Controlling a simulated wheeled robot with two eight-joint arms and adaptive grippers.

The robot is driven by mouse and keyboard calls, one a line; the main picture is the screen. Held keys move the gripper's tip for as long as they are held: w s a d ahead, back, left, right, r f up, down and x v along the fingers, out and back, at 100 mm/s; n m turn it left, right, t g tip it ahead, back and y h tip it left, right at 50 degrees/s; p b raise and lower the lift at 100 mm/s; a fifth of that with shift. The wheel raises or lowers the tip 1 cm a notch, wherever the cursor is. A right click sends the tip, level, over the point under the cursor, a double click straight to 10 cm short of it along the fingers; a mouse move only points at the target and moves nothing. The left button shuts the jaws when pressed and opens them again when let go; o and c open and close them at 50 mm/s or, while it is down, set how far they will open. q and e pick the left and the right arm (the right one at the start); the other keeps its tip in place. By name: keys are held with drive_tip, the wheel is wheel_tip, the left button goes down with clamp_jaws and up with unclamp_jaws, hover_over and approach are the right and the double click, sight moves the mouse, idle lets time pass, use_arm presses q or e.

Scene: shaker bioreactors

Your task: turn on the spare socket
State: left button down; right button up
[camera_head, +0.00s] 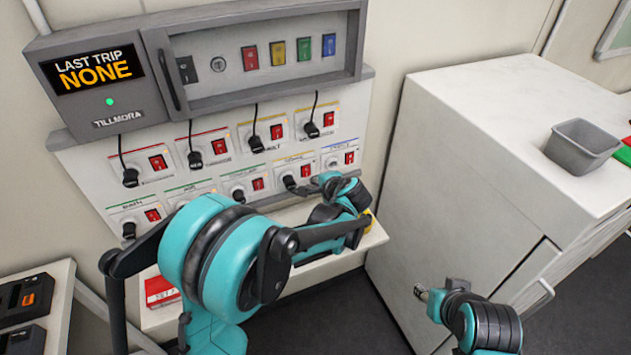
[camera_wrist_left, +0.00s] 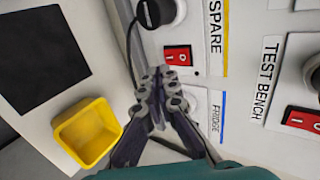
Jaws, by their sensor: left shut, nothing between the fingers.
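In the left wrist view the spare socket's red switch (camera_wrist_left: 178,56) sits beside the SPARE label (camera_wrist_left: 215,28), below a black plug (camera_wrist_left: 158,10) in its socket. My left gripper (camera_wrist_left: 160,76) is shut and empty, its fingertips just below that switch; I cannot tell whether they touch it. In the head view my left gripper (camera_head: 316,185) is at the right part of the panel's lower row, by a red switch (camera_head: 306,170) and plug (camera_head: 290,182). My right gripper (camera_head: 422,293) shows small at the lower right, before the white cabinet; its jaws are unclear.
The FRIDGE label (camera_wrist_left: 217,118) and TEST BENCH label (camera_wrist_left: 265,80) are close by the left gripper. A yellow bin (camera_wrist_left: 88,133) stands on the ledge. A grey control box (camera_head: 210,60) hangs above the socket panel. The white cabinet (camera_head: 480,150) stands at right with a grey bin (camera_head: 580,148).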

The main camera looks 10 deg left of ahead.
use_arm(q)
drive_tip(key=p+v, duration=0.2)
drive_tip(key=v, duration=0.7)
drive_tip(key=shift+r, duration=0.2)
